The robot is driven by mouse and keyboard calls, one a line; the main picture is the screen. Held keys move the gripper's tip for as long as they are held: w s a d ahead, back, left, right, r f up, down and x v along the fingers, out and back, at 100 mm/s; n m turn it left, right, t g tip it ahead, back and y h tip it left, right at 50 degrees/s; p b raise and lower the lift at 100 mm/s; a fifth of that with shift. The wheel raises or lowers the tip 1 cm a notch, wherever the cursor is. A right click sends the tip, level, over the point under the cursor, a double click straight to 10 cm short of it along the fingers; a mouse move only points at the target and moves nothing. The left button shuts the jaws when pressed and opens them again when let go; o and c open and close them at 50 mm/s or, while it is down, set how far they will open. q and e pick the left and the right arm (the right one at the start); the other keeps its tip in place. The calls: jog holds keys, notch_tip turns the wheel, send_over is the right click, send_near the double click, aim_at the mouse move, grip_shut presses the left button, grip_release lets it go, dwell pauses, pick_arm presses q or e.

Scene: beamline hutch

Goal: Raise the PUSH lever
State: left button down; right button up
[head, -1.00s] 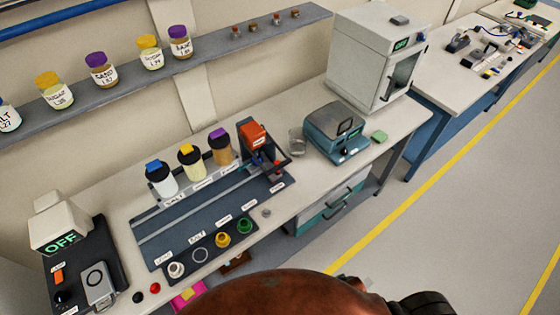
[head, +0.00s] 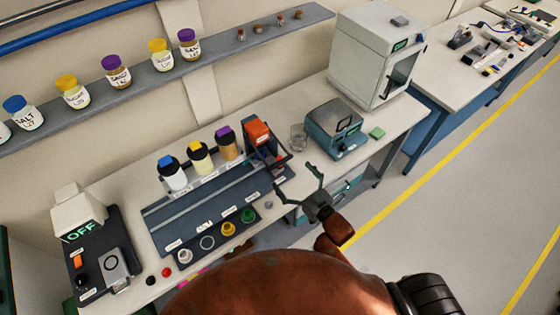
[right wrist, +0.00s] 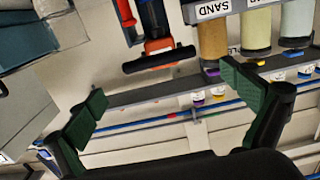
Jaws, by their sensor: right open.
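A dosing station (head: 160,220) with an orange-topped head (head: 257,131) stands on the bench in the head view. A dark lever-like part (head: 274,160) with some red sits below the orange head; I cannot read a PUSH label on it. In the right wrist view the orange head (right wrist: 160,45) shows upside down, with a dark bar (right wrist: 158,60) across it and a red part (right wrist: 126,14) beside it. My right gripper (head: 300,184) is open and empty, in front and to the right of the orange head, apart from it. Its green-padded fingers (right wrist: 163,88) show wide apart. My left gripper is out of view.
Capped jars (head: 200,157) stand along the station's back, left of the orange head. Coloured rings (head: 228,229) lie at its front. A glass beaker (head: 298,137) and a teal device (head: 336,129) stand to the right. A shelf (head: 215,60) with jars runs behind.

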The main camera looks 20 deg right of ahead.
aim_at(281, 163)
jog(key=x, duration=0.7)
jog(key=shift+f+p, duration=0.1)
jog(key=shift+p, duration=0.3)
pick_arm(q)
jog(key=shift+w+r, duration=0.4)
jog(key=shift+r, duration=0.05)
